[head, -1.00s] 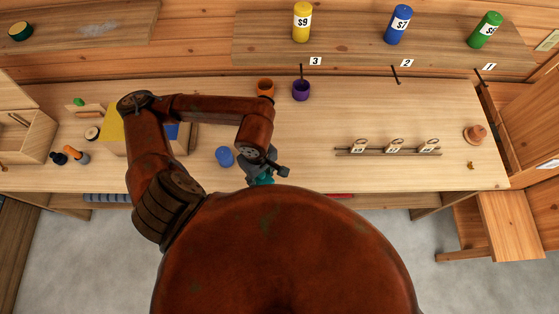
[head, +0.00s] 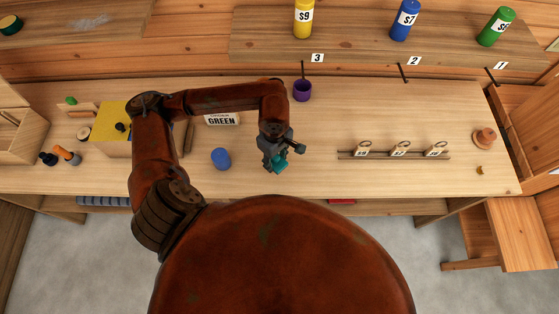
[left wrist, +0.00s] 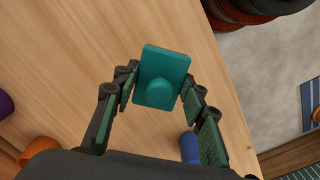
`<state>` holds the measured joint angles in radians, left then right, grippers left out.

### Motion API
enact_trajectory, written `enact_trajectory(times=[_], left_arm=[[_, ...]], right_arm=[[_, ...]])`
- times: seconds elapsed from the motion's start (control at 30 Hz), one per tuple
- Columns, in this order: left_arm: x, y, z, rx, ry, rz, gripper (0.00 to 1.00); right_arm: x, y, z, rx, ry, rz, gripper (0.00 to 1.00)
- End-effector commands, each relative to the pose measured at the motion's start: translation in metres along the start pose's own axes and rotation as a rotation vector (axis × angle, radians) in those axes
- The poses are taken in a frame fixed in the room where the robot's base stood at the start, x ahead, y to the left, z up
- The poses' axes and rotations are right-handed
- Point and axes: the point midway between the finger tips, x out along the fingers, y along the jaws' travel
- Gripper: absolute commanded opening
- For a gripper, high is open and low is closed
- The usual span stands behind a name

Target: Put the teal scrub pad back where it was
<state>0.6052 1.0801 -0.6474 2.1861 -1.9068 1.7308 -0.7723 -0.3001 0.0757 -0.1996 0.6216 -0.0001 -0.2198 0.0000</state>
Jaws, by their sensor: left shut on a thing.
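The teal scrub pad (head: 279,165) is held in my left gripper (head: 274,159) over the front middle part of the workbench. In the left wrist view the pad (left wrist: 165,62) is a flat teal rectangle with a round knob, between the two fingers of the left gripper (left wrist: 160,80). The gripper is shut on it. Bare wood lies behind the pad in that view; I cannot tell its height above the bench. My right gripper is not in view.
A blue cup (head: 221,159) stands left of the gripper. A purple cup (head: 302,91) and a GREEN sign (head: 222,119) are farther back. A rack with tags (head: 394,155) stands to the right. The bench (head: 330,180) is bare between gripper and rack.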

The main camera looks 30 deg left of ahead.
Motion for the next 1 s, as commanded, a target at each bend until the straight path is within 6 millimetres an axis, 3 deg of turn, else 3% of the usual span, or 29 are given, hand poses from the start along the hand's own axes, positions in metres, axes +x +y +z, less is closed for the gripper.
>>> enact_trajectory(times=[0.33, 0.53, 0.97, 1.0], left_arm=[[0.03, 0.024, -0.008, -0.002, 0.0, 0.0, 0.08], [0.057, 0.023, -0.008, 0.0, 0.0, -0.001, 0.08], [0.065, 0.024, -0.009, 0.001, 0.001, 0.001, 0.08], [0.065, 0.023, -0.009, 0.001, 0.001, 0.001, 0.4]], right_arm=[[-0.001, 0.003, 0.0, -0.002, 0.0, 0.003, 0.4], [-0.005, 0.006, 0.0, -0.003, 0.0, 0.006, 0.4], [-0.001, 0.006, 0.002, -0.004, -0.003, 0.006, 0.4], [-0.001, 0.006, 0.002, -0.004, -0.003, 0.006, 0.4]])
